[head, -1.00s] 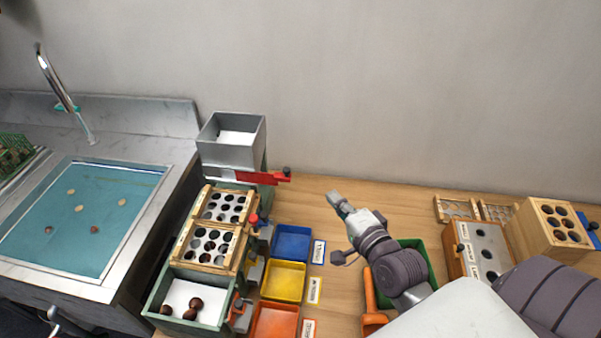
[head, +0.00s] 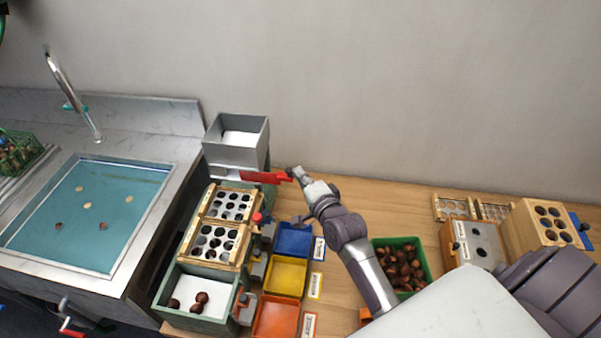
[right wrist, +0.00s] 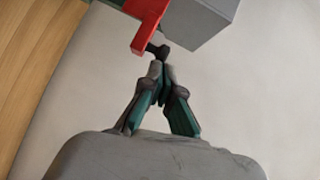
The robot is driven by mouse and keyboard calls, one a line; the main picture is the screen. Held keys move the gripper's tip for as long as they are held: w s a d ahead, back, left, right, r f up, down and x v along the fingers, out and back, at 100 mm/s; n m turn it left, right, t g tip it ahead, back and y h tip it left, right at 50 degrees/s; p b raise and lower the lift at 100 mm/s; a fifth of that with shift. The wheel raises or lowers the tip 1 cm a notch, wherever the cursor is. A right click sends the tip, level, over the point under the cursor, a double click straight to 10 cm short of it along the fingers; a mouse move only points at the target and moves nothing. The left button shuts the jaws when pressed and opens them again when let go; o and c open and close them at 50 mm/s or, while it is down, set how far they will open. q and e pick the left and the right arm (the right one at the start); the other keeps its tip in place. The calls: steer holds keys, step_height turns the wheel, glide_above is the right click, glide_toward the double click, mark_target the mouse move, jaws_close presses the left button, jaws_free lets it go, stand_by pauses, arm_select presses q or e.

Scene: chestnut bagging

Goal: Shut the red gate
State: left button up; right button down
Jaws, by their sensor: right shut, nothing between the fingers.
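The red gate (head: 262,177) is a flat red slide sticking out to the right from under the grey hopper (head: 237,142). Its outer end has a small dark knob. In the right wrist view the red gate (right wrist: 146,22) is at the top, with the dark knob (right wrist: 159,50) just beyond my fingertips. My right gripper (head: 297,171) is at the gate's outer end, its fingers shut with nothing between them. In the right wrist view the fingertips (right wrist: 160,68) come together at or very near the knob; I cannot tell whether they touch it.
Wooden hole trays (head: 222,243) stand below the hopper, above a green box holding a few chestnuts. Blue (head: 294,240), yellow (head: 285,277) and orange bins stand to their right. A green bin of chestnuts (head: 424,262) is beside my right arm.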

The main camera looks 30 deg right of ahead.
mark_target(266, 175)
arm_select(q)
steer(key=shift+s, duration=0.45)
steer(key=shift+s+a+r+p, duration=0.1)
steer(key=shift+r+p, duration=0.35)
arm_select(e)
steer(key=w+a, duration=0.1)
steer(key=a, duration=0.1)
steer(key=w+a, duration=0.2)
steer(key=shift+w+a+r, duration=0.1)
steer(key=shift+w+a, duration=0.05)
steer(key=shift+a, duration=0.1)
